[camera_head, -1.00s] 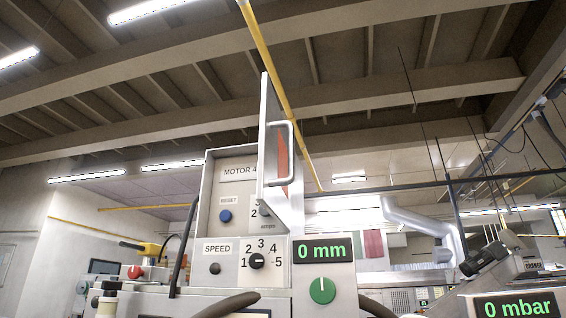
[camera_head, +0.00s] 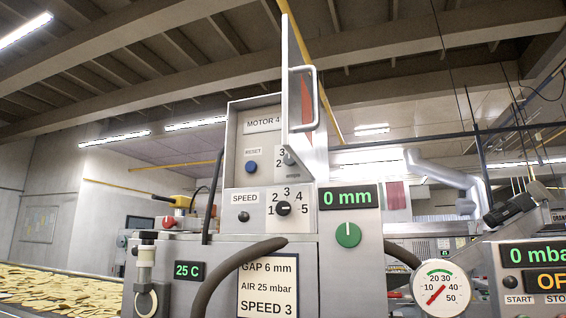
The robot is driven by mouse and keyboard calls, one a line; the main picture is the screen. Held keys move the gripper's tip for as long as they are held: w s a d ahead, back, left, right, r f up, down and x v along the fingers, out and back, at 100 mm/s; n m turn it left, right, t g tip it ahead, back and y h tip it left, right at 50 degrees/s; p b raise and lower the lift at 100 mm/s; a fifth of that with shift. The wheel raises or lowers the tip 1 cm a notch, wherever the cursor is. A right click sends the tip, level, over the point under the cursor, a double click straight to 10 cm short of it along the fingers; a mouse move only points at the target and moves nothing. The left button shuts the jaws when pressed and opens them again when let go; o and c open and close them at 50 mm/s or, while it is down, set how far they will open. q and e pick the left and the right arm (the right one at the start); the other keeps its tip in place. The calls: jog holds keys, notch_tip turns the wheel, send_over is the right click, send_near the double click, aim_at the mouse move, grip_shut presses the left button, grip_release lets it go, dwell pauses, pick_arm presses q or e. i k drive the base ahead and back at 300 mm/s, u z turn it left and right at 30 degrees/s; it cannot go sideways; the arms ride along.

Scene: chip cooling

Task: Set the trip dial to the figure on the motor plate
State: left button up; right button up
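The motor box (camera_head: 236,150) stands open on top of the machine, its door (camera_head: 300,90) swung out edge-on toward me. Neither gripper is in view.
Below is a speed dial (camera_head: 283,208) marked 1 to 5. A green knob (camera_head: 347,235) sits under a "0 mm" display (camera_head: 348,196). A card (camera_head: 268,285) reads gap 6 mm, air 25 mbar, speed 3. Dark hoses (camera_head: 235,270) curve in front. A gauge (camera_head: 438,291) is at right.

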aim_at(288, 160)
jog(key=k, duration=0.5)
jog(key=u, duration=0.85)
jog(key=i, duration=0.7)
jog(key=z, duration=0.85)
